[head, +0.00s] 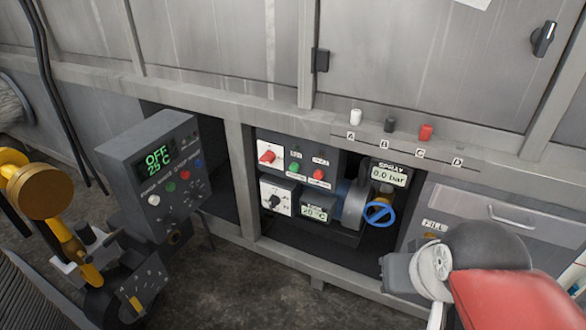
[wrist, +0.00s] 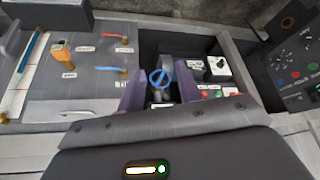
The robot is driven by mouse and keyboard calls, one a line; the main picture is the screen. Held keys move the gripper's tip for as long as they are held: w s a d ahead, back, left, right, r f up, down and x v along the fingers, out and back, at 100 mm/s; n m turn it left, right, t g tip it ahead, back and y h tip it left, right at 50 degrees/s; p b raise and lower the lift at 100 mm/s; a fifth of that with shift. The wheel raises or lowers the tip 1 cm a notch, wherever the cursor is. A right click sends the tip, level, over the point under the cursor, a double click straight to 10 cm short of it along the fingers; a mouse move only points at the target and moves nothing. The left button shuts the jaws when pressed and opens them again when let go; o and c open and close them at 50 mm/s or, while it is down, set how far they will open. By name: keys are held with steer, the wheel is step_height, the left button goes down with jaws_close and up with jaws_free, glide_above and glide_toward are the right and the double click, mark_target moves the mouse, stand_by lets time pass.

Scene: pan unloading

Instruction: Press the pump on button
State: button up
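The pump panel (head: 330,158) is a dark box in the open bay under the counter. It has a white plate with a red switch (head: 267,157), a green button (head: 294,167) and a red button (head: 318,174). The labels are too small to read surely. My gripper (wrist: 160,80) is open and empty. Its two purplish fingers stand apart, with a blue valve wheel (wrist: 159,78) seen between them. My gripper's fingers cannot be made out in the head view.
Below the panel are a rotary switch (head: 275,201) and a 20 °C display (head: 315,212). A blue valve wheel (head: 380,213) and a 0.0 bar spray display (head: 388,175) are to the right. A grey control box (head: 160,170) reading OFF 25 °C stands left. A drawer (head: 490,215) is right.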

steer(key=shift+c, duration=0.4)
jaws_close()
stand_by(1.4)
